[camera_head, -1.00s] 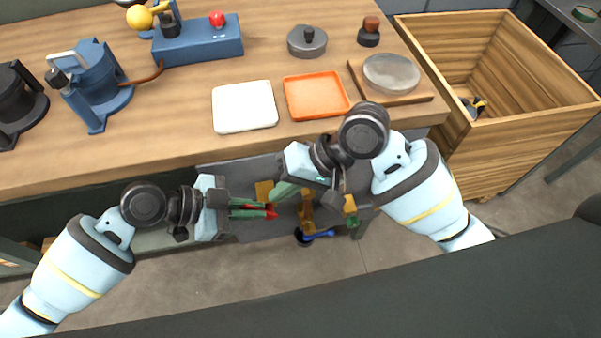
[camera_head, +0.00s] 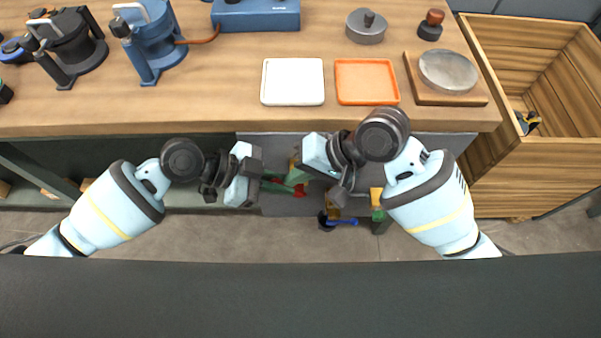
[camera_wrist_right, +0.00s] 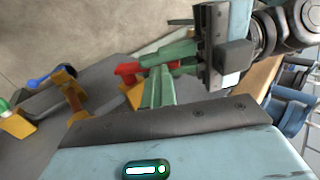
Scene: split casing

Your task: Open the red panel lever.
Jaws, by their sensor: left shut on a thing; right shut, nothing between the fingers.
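The red panel lever (camera_head: 301,191) is on the grey panel below the worktop's front edge. In the right wrist view its red end (camera_wrist_right: 129,71) sticks out beyond the green fingers of my left gripper (camera_wrist_right: 163,60). My left gripper (camera_head: 284,187) comes in from the left and is shut on the lever. My right gripper (camera_head: 297,176) is beside it, shut and empty; its green fingers (camera_wrist_right: 158,88) show close to the left fingers and the lever. The lever's base is partly hidden by the grippers.
Beside the red lever are a blue-handled part (camera_head: 342,222), a yellow-and-green part (camera_head: 377,198) and yellow brackets (camera_wrist_right: 70,88). The worktop (camera_head: 200,115) overhangs above, with a white tray (camera_head: 292,62) and an orange tray (camera_head: 345,97). A wooden crate (camera_head: 560,150) stands right.

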